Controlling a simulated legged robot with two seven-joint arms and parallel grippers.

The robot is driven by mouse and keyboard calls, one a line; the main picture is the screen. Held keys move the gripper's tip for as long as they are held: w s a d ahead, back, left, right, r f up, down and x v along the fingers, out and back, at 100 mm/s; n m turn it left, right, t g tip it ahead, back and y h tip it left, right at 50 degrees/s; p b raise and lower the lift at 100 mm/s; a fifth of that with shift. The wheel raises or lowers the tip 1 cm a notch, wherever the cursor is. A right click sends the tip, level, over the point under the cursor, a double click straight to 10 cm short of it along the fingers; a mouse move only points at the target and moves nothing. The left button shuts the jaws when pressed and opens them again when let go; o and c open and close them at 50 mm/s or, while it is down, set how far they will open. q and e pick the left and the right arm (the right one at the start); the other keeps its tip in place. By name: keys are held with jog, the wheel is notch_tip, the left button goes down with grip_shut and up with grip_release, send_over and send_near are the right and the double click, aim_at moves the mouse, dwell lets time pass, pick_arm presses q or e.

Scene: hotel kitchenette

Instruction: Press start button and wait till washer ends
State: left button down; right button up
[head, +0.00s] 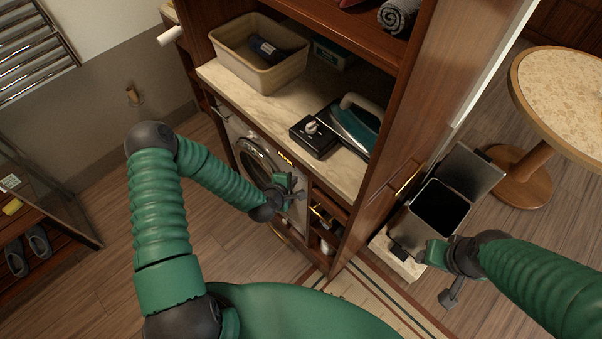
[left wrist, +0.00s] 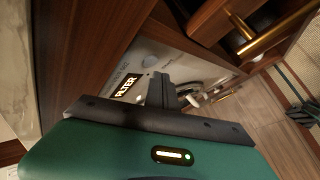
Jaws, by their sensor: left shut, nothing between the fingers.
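The washer (head: 240,135) is built in under the counter, with a round dark door at its front, partly hidden by my left arm. A small orange-lit strip (head: 286,158) shows on its upper front. My left gripper (head: 300,194) is shut and empty, close to the right part of the washer's front. I cannot tell whether it touches. I cannot pick out the start button. My right gripper (head: 452,294) is near the bin, its jaw state unclear.
On the counter (head: 345,180) stand a beige basket (head: 222,36) and a black box (head: 313,138). Open shelves (head: 322,212) are right of the washer. A bin (head: 408,235) with its lid up stands near my right gripper.

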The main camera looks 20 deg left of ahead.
dwell(0.4)
pick_arm(q)
jog(key=shift+w+d+r, duration=0.1)
jog(key=shift+w+d, duration=0.1)
jog(key=shift+w, duration=0.2)
